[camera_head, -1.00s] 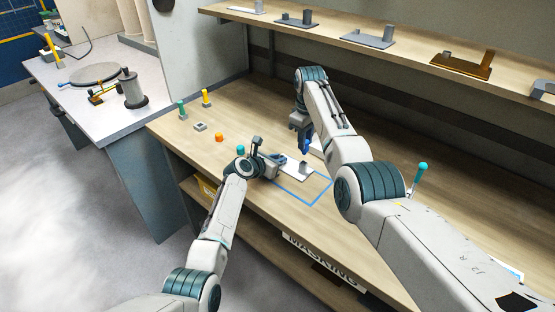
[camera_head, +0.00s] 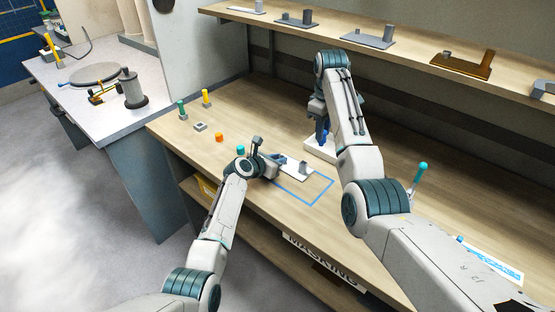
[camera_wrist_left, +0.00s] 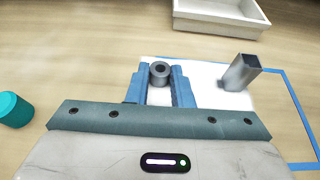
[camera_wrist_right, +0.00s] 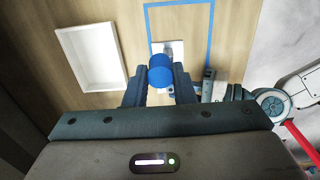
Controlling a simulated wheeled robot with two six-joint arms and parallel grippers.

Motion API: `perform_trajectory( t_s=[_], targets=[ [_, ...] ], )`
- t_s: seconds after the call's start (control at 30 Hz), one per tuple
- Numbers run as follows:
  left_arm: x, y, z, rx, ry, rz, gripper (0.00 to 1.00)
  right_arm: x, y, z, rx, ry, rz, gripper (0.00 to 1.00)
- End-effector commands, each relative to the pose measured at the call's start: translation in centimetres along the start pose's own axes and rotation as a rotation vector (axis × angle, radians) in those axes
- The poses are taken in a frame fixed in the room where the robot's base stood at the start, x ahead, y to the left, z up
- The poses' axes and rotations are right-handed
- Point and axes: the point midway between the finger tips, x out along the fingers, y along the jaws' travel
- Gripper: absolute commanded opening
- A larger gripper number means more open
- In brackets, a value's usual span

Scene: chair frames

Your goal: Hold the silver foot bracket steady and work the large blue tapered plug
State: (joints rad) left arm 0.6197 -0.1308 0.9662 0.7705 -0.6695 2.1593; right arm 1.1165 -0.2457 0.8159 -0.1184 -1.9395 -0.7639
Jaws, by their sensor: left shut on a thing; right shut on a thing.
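The silver foot bracket (camera_head: 298,170) lies flat on the bench, with a pale plate, an open grey square tube (camera_wrist_left: 240,73) and a round hollow post (camera_wrist_left: 160,71). My left gripper (camera_head: 278,158) is shut on the round post; in the left wrist view its fingers (camera_wrist_left: 160,85) flank it. My right gripper (camera_head: 322,138) is up off the bench, near the white tray in the head view. It is shut on the large blue tapered plug; the plug's round end (camera_wrist_right: 160,74) shows between the fingers in the right wrist view. The plug's far end is hidden.
An empty white tray (camera_wrist_right: 88,58) stands on the bench behind the bracket. Blue tape (camera_head: 320,200) outlines a square around the bracket. A teal piece (camera_head: 240,149), an orange piece (camera_head: 219,137) and green and yellow pegs stand to the left.

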Motion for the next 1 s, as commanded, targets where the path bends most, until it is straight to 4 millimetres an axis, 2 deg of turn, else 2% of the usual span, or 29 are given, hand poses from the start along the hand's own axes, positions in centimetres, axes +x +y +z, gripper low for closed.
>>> perform_trajectory(
  t_s=[0.03,0.4,0.43,0.53,0.57,0.83,1.0],
  targets=[
    [0.1,-0.2,-0.9,-0.003,0.014,-0.004,0.00,-0.3,0.1,0.4,0.001,0.001,0.000,0.00],
    [0.1,-0.2,-0.9,-0.003,0.014,-0.004,0.00,-1.0,0.2,1.0,0.000,0.000,-0.001,0.00],
    [0.1,-0.2,-0.9,-0.003,0.014,-0.004,0.24,-1.0,0.2,1.0,0.000,0.000,-0.001,0.00],
    [0.1,-0.1,-0.8,-0.003,0.012,-0.003,0.44,-1.0,0.2,1.0,0.000,0.000,-0.001,0.00],
    [0.1,-0.1,-0.8,-0.003,0.011,-0.003,0.45,-1.0,0.2,1.0,0.000,0.000,-0.001,0.00],
    [-0.1,0.0,-0.5,-0.001,0.007,-0.001,0.45,-1.0,0.2,1.0,0.000,0.000,0.000,0.00],
    [-1.2,0.0,-0.4,0.000,0.005,-0.001,0.45,-1.0,0.2,1.0,0.000,0.000,0.000,0.00]
  ],
)
